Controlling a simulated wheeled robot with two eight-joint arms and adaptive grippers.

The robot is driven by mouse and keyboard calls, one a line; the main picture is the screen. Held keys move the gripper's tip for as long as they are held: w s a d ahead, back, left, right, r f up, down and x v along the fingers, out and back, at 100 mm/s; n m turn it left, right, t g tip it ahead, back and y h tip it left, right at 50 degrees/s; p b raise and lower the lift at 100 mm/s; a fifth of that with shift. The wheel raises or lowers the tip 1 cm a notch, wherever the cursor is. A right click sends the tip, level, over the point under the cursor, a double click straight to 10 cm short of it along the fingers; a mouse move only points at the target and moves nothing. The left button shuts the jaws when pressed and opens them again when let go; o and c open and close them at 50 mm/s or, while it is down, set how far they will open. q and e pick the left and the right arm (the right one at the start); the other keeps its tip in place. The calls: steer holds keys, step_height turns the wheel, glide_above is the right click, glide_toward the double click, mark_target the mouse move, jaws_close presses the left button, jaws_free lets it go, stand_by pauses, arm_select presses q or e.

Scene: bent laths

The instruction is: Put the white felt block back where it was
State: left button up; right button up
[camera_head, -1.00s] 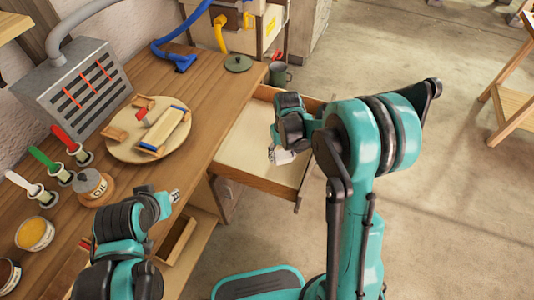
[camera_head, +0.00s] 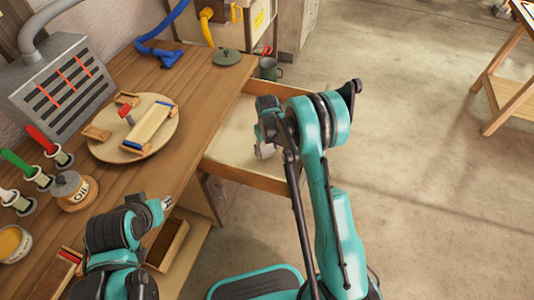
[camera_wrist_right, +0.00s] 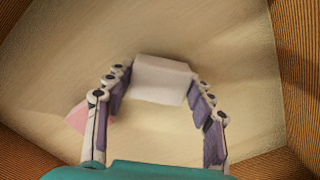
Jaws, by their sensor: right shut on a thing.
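The white felt block (camera_wrist_right: 160,78) lies between the fingers of my right gripper (camera_wrist_right: 157,112) in the right wrist view, above the pale floor of the open drawer (camera_wrist_right: 240,70). My right gripper is shut on it. In the head view my right gripper (camera_head: 265,152) points down into the drawer (camera_head: 228,140), and the block is hard to tell from the pale fingertips. I cannot tell whether the block touches the drawer floor. My left gripper (camera_head: 167,204) is over the bench's front edge, its opening too small to judge.
A pink piece (camera_wrist_right: 77,118) shows beside the left finger in the wrist view. The wooden drawer walls (camera_wrist_right: 298,45) surround the gripper.

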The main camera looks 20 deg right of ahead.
steer(key=shift+f, duration=0.35)
steer(key=shift+f, duration=0.25)
steer(key=o, duration=1.1)
steer(key=shift+r, duration=0.1)
